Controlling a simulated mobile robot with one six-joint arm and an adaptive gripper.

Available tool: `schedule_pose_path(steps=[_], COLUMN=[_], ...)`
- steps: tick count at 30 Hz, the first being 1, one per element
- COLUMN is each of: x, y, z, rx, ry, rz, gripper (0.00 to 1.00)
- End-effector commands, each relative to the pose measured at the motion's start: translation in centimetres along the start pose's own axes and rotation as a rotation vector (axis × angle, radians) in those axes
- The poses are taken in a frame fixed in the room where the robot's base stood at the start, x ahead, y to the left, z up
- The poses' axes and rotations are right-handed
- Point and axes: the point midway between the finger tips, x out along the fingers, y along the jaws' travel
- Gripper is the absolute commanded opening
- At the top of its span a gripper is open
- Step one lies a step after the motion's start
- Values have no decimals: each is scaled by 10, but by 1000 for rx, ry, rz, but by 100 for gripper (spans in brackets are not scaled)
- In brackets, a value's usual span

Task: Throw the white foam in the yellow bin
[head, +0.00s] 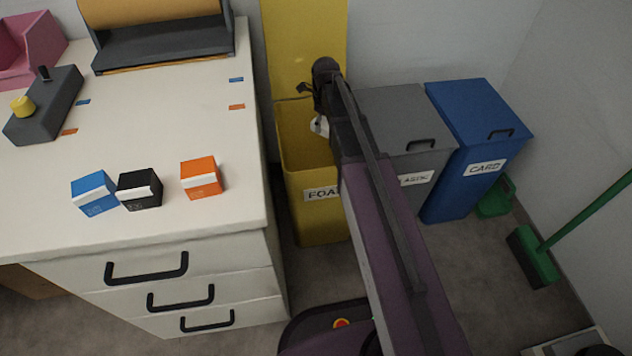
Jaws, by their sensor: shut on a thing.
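The yellow bin (306,170) stands on the floor beside the counter, its lid raised against the wall and its label partly hidden by my arm. My gripper (318,120) is over the open top of the bin, mostly hidden by my own arm. It is shut on a small piece of white foam (319,126), of which only a part shows below the wrist. The foam is at or just above the level of the bin's opening; I cannot tell exactly how deep.
A grey bin (408,130) and a blue card bin (476,130) stand right of the yellow one, lids closed. The white counter (160,130) at left holds blue (95,192), black (140,188) and orange (202,178) boxes. A green broom (535,255) stands at right.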

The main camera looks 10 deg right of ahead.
Motion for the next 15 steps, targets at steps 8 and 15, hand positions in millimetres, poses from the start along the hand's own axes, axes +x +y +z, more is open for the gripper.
schedule_pose_path(steps=[8,15], x=[0,0], y=[0,0], z=[0,0], rx=[0,0], ry=[0,0], rz=[0,0], gripper=[100,100])
